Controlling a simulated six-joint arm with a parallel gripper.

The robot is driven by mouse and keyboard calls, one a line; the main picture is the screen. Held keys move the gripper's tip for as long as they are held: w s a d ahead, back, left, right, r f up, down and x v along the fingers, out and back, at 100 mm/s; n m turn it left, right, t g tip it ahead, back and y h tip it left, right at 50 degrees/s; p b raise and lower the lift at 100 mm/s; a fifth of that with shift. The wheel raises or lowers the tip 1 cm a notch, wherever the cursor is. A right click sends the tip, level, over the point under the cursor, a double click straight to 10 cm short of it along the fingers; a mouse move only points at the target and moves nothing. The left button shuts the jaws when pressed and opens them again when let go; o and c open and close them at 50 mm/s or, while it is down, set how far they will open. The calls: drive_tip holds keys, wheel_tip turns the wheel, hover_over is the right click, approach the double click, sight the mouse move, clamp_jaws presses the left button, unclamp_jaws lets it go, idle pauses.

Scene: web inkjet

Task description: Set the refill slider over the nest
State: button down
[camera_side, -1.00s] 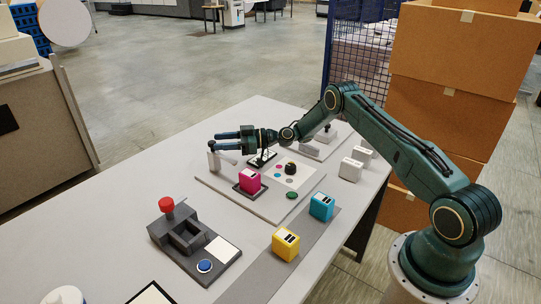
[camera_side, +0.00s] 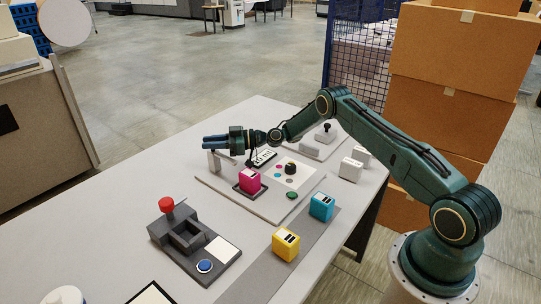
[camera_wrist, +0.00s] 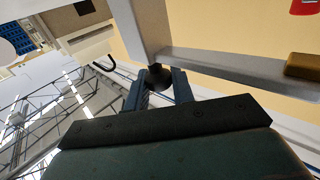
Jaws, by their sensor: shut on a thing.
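My gripper (camera_side: 214,142) is shut on a dark round knob (camera_wrist: 158,74), which sits between the blue fingertips in the wrist view. The knob meets a grey post and crossbar (camera_wrist: 232,63), with a brownish block (camera_wrist: 303,66) at the bar's right end. In the side view the grey post (camera_side: 214,162) stands under my fingers at the plate's left end. I take this fixture for the refill slider, but its labels cannot be read. A magenta cartridge (camera_side: 249,181) stands in a dark-framed seat (camera_side: 237,187), likely the nest, to the right of the post.
A yellow cartridge (camera_side: 285,246) and a cyan cartridge (camera_side: 321,207) stand on a grey strip at the front. A dark fixture (camera_side: 185,238) with a red knob stands at front left. White blocks (camera_side: 351,169) and a grey knobbed unit (camera_side: 326,134) are behind.

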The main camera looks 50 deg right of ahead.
sight(227, 158)
drive_tip(key=shift+s, duration=0.1)
drive_tip(key=shift+s+f, duration=0.1)
drive_tip(key=shift+s, duration=3.05)
drive_tip(key=c, duration=1.3)
unclamp_jaws()
drive_tip(key=shift+o, duration=0.5)
drive_tip(key=shift+r, duration=0.2)
drive_tip(key=shift+r, duration=0.45)
wheel_tip(227, 158, up, 19)
